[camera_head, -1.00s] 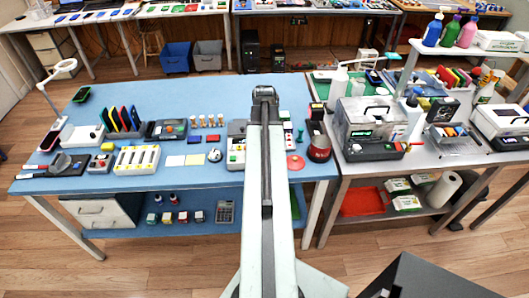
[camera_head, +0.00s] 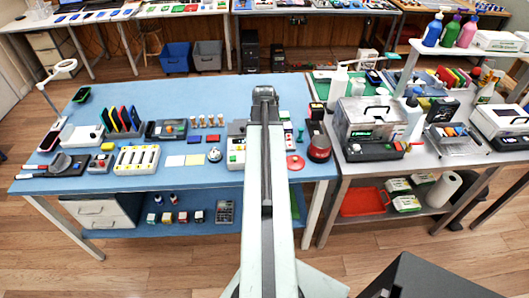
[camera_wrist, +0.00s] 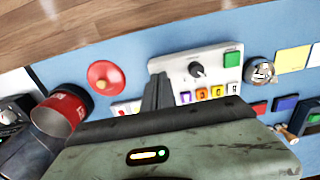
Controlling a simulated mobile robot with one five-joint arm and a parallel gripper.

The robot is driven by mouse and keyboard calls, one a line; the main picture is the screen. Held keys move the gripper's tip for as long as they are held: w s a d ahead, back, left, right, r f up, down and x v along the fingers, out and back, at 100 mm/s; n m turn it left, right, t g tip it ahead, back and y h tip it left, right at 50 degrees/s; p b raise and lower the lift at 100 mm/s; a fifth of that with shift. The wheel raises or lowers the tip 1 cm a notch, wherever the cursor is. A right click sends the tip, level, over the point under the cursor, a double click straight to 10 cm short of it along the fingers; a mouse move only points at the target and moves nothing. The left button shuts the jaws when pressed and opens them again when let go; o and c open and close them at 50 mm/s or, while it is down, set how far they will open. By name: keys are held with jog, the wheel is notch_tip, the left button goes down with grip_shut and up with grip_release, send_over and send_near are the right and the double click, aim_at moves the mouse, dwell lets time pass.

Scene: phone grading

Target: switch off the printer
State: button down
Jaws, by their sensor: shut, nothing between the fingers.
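No device can be told for certain as the printer. In the wrist view my gripper (camera_wrist: 157,92) is shut and empty, its narrow dark fingertips over or beside the left end of a white control panel (camera_wrist: 176,73). The panel has a black knob (camera_wrist: 196,70), a green square button (camera_wrist: 232,60) and a row of coloured lettered keys (camera_wrist: 201,94). I cannot tell whether the fingers touch it. In the head view the panel (camera_head: 236,150) stands on the blue table, partly hidden behind my arm. My gripper is not distinguishable there.
The table's back is mostly clear.

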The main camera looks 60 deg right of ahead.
jog(key=shift+f+b, duration=1.05)
dwell(0.4)
jog(key=shift+r, duration=0.1)
notch_tip(320, 180, up, 7)
jog(key=p, duration=0.7)
